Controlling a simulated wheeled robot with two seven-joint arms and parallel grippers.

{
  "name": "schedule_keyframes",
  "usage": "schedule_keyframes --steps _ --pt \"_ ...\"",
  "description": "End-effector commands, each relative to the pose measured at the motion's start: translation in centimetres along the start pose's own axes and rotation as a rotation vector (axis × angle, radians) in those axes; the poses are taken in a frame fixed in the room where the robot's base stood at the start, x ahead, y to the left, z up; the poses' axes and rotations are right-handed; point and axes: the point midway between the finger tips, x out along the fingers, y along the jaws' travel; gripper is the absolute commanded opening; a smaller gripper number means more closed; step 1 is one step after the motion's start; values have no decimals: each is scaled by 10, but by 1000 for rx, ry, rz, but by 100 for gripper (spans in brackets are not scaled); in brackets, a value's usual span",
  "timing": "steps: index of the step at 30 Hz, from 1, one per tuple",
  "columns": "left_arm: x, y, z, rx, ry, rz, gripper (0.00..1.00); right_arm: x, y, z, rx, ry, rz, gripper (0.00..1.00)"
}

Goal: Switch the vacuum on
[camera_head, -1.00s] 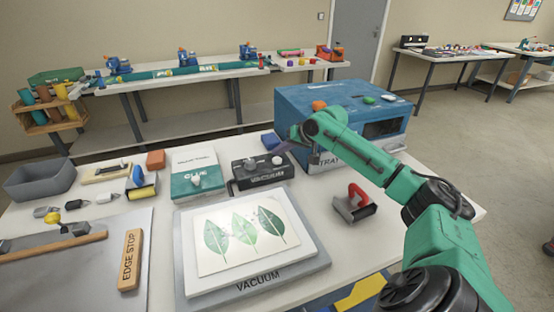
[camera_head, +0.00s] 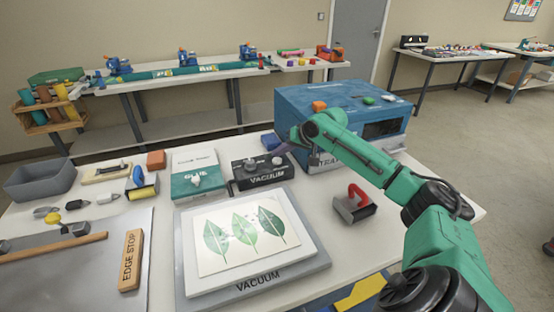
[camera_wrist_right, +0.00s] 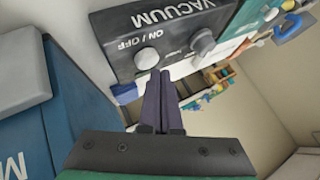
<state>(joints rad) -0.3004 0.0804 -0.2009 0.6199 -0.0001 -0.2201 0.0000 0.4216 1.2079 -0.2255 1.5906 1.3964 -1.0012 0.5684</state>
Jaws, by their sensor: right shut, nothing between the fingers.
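The vacuum control box (camera_head: 262,174) is a dark box labelled VACUUM, standing on the bench behind the flat vacuum plate (camera_head: 254,285). Leaf prints on a white sheet (camera_head: 243,236) lie on the plate. In the right wrist view the box (camera_wrist_right: 165,30) shows ON / OFF lettering, a grey knob (camera_wrist_right: 147,58) below it and another knob (camera_wrist_right: 201,41) beside it. My right gripper (camera_head: 278,151) is shut and empty at the right end of the box. In the right wrist view its fingertips (camera_wrist_right: 158,76) are close to the ON / OFF knob; contact is unclear. My left gripper is out of view.
The blue machine (camera_head: 300,105) stands right behind my right arm. A teal-and-white box (camera_head: 196,183) is left of the control box. A red-handled tool (camera_head: 355,204) lies on the right. An edge stop block (camera_head: 131,260) lies at left.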

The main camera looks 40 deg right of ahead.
Motion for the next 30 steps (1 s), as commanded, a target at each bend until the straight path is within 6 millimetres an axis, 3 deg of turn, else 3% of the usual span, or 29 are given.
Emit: schedule_keyframes --steps 30 --pt "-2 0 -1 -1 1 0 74 8 6 6 0 -1 1 0"
